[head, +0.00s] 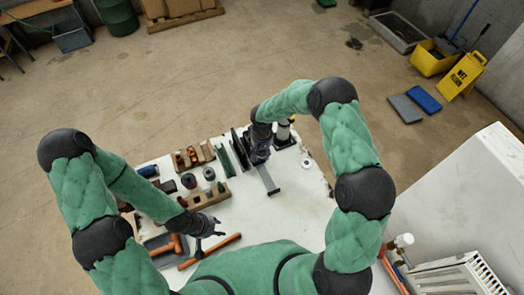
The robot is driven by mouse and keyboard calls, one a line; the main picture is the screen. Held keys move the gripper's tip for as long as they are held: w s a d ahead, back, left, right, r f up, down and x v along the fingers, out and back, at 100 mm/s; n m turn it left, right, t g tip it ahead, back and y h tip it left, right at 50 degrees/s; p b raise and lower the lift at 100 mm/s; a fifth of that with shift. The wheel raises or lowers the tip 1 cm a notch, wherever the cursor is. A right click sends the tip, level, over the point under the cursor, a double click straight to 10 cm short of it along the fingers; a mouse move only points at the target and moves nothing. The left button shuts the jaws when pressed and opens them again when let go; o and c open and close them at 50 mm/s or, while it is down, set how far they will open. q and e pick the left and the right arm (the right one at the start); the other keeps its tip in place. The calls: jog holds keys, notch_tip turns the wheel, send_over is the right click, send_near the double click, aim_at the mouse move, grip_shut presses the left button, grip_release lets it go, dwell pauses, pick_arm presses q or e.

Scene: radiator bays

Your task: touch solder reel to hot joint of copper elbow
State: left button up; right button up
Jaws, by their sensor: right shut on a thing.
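My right gripper (261,159) is over the far right part of the white table (285,215), pointing down. It is shut on what looks like a grey bar (268,180) with a crosswise end; its grasp is partly hidden. My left gripper (214,227) is low over the near left of the table, its dark fingers apart and empty. A small pale ring-shaped piece (306,163), possibly the solder reel, lies right of the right gripper. Small reddish-brown pieces stand in a wooden holder (193,158); I cannot tell whether one is the copper elbow.
A dark and silver cylinder (283,133) stands behind the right gripper. Dark round items (209,173) and a wooden tray (206,196) are at left. Orange-handled tools (208,251) lie near the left gripper. A white radiator (460,275) is at right. The table's right middle is clear.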

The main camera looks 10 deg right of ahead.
jog(key=shift+b, duration=0.35)
dwell(0.4)
jog(key=shift+r, duration=0.1)
dwell(0.7)
jog(key=shift+s+d+r+p, duration=0.2)
jog(key=shift+s+r+p, duration=0.1)
jog(key=shift+s+r, duration=0.5)
jog(key=shift+s+d+r+p, duration=0.15)
jog(key=shift+s+r+p, duration=0.1)
jog(key=shift+s+r, duration=0.55)
jog(key=shift+s+f, duration=0.1)
notch_tip(320, 180, up, 4)
jog(key=shift+f+p, duration=0.1)
jog(key=shift+p, duration=0.75)
jog(key=shift+s, duration=0.1)
